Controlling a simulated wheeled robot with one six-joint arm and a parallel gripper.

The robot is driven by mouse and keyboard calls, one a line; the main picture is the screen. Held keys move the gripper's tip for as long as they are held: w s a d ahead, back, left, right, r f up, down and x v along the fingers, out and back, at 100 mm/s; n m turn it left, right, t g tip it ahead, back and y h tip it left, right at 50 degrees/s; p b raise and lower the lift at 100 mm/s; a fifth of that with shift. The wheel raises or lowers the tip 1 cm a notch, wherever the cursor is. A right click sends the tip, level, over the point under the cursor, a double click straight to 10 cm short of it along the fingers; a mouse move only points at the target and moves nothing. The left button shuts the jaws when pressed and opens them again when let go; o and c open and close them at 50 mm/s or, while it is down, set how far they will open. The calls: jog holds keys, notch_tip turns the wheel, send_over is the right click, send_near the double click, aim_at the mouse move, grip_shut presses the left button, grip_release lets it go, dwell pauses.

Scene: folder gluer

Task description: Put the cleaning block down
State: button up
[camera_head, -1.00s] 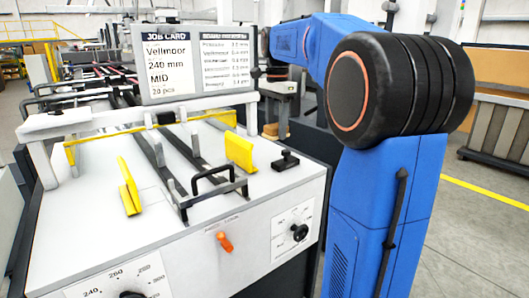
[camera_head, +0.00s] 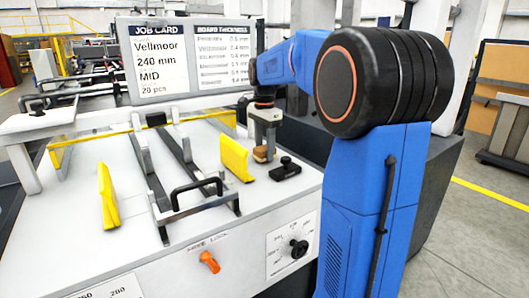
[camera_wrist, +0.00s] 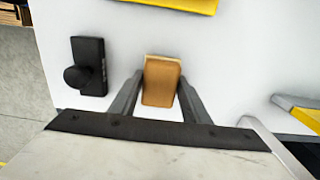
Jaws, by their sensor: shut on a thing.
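The cleaning block (camera_wrist: 161,82) is a tan-brown block with a lighter edge, seen between the two dark fingers in the wrist view. My gripper (camera_wrist: 160,92) is shut on it. In the head view, my gripper (camera_head: 265,142) points down at the back right of the machine's white top (camera_head: 125,245), and the block (camera_head: 261,154) shows at its lower end.
The black knobbed piece also lies left of the block in the wrist view (camera_wrist: 88,66). A black handle (camera_head: 197,195), a left yellow guide (camera_head: 107,196) and dark rails stand on the top. The job card (camera_head: 190,60) stands behind. Bare white surface surrounds the block.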

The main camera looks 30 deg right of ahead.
aim_at(265, 147)
jog(key=shift+f, duration=0.5)
jog(key=shift+f, duration=0.35)
jog(key=shift+s+f, duration=0.1)
jog(key=shift+f, duration=0.05)
jog(key=o, duration=1)
jog(key=shift+f, duration=0.1)
notch_tip(265, 147, up, 13)
